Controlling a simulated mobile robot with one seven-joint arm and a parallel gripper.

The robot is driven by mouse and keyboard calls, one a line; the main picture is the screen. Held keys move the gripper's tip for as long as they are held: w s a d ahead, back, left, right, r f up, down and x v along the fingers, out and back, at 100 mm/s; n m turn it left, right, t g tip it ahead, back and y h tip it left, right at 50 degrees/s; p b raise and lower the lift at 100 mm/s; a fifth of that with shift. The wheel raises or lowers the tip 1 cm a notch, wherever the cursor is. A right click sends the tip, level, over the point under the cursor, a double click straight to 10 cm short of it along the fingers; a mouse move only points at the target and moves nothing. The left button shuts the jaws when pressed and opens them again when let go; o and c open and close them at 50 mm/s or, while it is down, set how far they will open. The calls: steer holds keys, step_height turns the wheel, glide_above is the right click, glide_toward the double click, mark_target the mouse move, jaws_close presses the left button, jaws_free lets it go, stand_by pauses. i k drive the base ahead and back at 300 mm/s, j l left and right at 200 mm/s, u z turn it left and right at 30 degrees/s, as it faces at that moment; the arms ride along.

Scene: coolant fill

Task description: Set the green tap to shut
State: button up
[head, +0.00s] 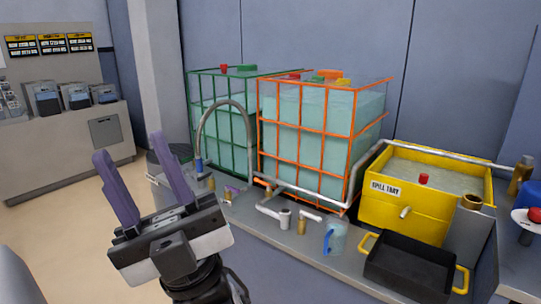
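My gripper (128,146) is in the left foreground. Its two purple fingers point up and stand apart, with nothing between them. The green-framed tank (222,110) stands behind the bench, to the right of my gripper. Small brass fittings (228,195) and a small purple part (233,188) sit low in front of this tank. I cannot tell which of these belongs to the green tap, nor how its handle is set. My gripper is apart from them, in front and to the left.
An orange-framed tank (310,140) stands to the right of the green one. A grey hose (227,104) arches in front. White pipes (267,212), a blue-handled jug (335,238), a black tray (410,265) and a yellow spill tray (400,212) occupy the bench. Open floor (60,220) lies left.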

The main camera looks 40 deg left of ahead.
mark_target(194, 157)
steer(key=u, duration=1.65)
steer(key=i+j+z, duration=0.1)
steer(key=i+j, duration=0.2)
steer(key=i, duration=0.4)
steer(key=i+j+z, duration=0.15)
steer(key=i+j, duration=0.2)
steer(key=i, duration=0.35)
steer(key=i+j+z, duration=0.1)
steer(key=i+j, duration=0.35)
steer(key=i, duration=0.2)
steer(key=i+j+z, duration=0.1)
steer(key=i+j, duration=0.35)
steer(key=i, duration=0.2)
